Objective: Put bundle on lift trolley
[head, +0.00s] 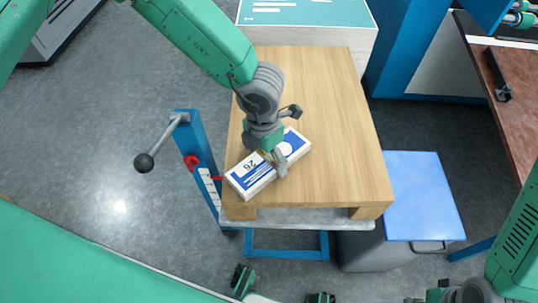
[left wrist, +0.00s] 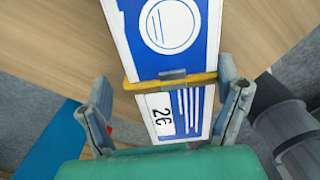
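The bundle (head: 264,166) is a white and blue pack marked 26. It lies diagonally on the near left part of the wooden top of the lift trolley (head: 325,130). The left wrist view shows the bundle (left wrist: 175,40) with a yellow band around it. My left gripper (head: 273,160) is down over the bundle. Its fingers (left wrist: 165,105) are spread on either side of the bundle, with a gap at the left finger; the right finger is close to the bundle's edge. My right gripper (head: 468,290) is only partly visible at the lower right, its fingers unclear.
A blue post with a black-knobbed lever (head: 145,162) stands at the trolley's left. A blue-lidded grey bin (head: 422,195) is at its right. A stack with a teal top sheet (head: 305,12) stands behind. Most of the wooden top is clear.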

